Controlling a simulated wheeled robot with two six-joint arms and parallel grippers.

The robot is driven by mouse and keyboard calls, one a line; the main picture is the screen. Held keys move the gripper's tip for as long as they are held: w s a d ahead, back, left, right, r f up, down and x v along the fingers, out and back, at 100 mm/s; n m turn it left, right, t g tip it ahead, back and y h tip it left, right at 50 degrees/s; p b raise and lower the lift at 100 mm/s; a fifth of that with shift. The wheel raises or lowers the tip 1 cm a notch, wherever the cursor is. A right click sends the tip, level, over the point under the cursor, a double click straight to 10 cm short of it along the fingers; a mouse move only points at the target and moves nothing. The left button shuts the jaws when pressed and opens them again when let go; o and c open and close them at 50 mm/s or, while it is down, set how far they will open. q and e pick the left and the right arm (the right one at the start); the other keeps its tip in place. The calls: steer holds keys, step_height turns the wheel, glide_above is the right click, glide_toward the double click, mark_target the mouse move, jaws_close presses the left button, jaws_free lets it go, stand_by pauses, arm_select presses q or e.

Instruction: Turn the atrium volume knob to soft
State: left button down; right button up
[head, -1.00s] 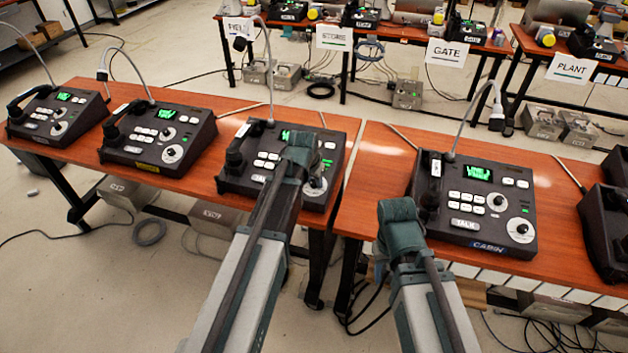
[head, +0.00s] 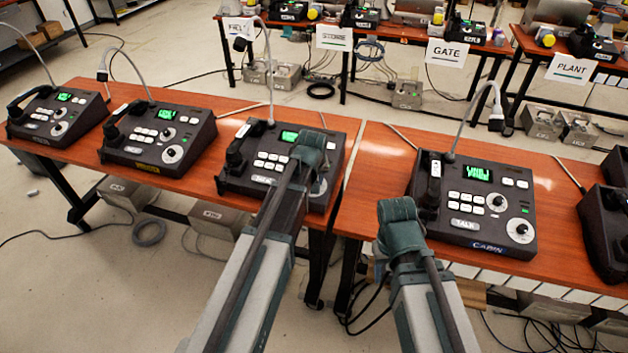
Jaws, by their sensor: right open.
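Several dark desk phones with green screens stand on the wooden tables. The label that would mark the atrium phone is too small to read. My left arm reaches over the third phone (head: 262,160), and its end (head: 312,165) covers that phone's right side, where the volume knob is hidden. Its fingers cannot be made out. My right gripper (head: 398,213) is open and empty, in front of the near table edge, left of the phone labelled CABIN (head: 474,205). The CABIN phone's lower dial knob (head: 521,230) is in plain view.
Two more phones stand to the left (head: 157,138), (head: 56,116), each with a gooseneck microphone. Another dark phone (head: 606,220) is cut off at the right edge. A narrow gap parts the two front tables. Back tables carry signs such as GATE (head: 457,52).

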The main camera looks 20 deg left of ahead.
arm_select(q)
steer(key=n, duration=0.4)
steer(key=shift+g, duration=0.3)
steer(key=shift+n+y, duration=0.3)
steer(key=shift+n, duration=1.5)
steer(key=shift+g, duration=0.3)
steer(key=c, duration=0.6)
jaws_free()
steer(key=shift+p, duration=0.3)
steer(key=p+v, duration=1.3)
steer(key=shift+s+r, duration=0.2)
steer(key=shift+r, duration=0.15)
